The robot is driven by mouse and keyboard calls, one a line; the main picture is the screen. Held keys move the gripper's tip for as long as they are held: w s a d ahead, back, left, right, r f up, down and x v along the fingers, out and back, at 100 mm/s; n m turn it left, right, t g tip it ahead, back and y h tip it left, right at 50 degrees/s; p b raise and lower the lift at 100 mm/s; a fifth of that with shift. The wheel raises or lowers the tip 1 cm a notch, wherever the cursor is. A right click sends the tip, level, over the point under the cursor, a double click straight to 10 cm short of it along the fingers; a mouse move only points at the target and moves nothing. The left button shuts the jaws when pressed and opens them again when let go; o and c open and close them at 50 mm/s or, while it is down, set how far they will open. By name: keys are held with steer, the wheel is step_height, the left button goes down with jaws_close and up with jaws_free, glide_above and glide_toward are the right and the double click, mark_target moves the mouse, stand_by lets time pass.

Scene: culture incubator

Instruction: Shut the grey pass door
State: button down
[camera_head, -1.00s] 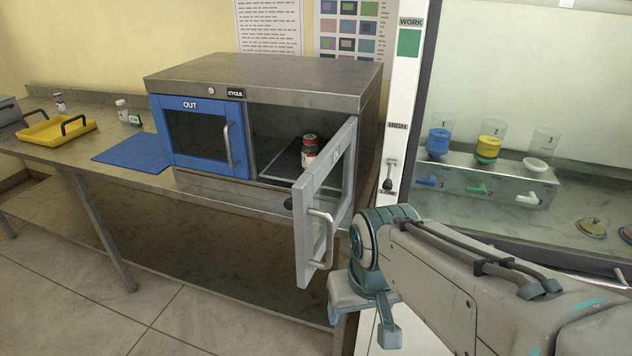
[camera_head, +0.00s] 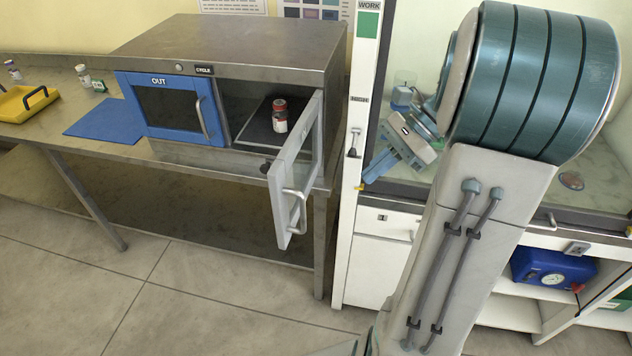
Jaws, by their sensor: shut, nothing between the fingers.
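The grey pass door (camera_head: 297,172) is hinged at the right of the steel pass box and stands wide open, swung out toward me. Its bar handle (camera_head: 297,211) is on the face turned toward the lower right. Inside the open compartment a dark red bottle with a white label (camera_head: 280,116) stands on a dark tray (camera_head: 255,131). My arm hides much of the cabinet on the right.
The blue OUT door (camera_head: 172,108) beside the opening is shut. A blue mat (camera_head: 105,120) and a yellow tray (camera_head: 22,104) lie on the bench to the left. A white post (camera_head: 357,200) and a glass-fronted cabinet stand right of the box. The floor in front is clear.

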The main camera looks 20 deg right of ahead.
steer(key=a+r+p+x, duration=0.2)
steer(key=x, duration=1)
steer(key=shift+a, duration=0.2)
steer(key=shift+w+f, duration=0.15)
steer(key=shift+w, duration=0.1)
